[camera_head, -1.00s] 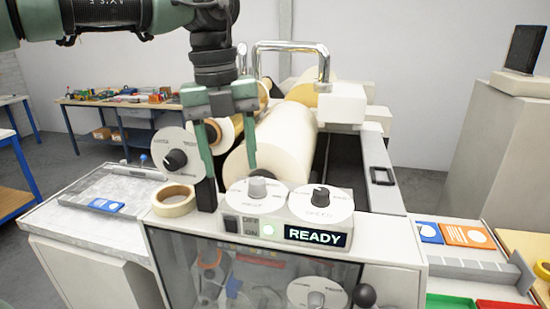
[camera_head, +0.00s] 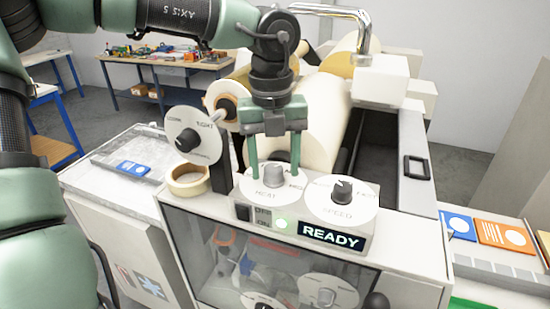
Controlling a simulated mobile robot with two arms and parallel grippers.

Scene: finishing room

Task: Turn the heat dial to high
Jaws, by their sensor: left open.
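My left gripper (camera_head: 274,168) points down over this dial, with one green finger on each side of the knob. The fingers are apart, and I cannot tell whether they touch the knob. The far part of the dial plate is partly hidden by the fingers. My right gripper is not in view.
A black speed knob (camera_head: 342,190) sits close on the right. A lit READY display (camera_head: 331,237) is on the front. A tension dial (camera_head: 195,136) and tape roll (camera_head: 188,181) stand left. Large rollers (camera_head: 325,115) are behind.

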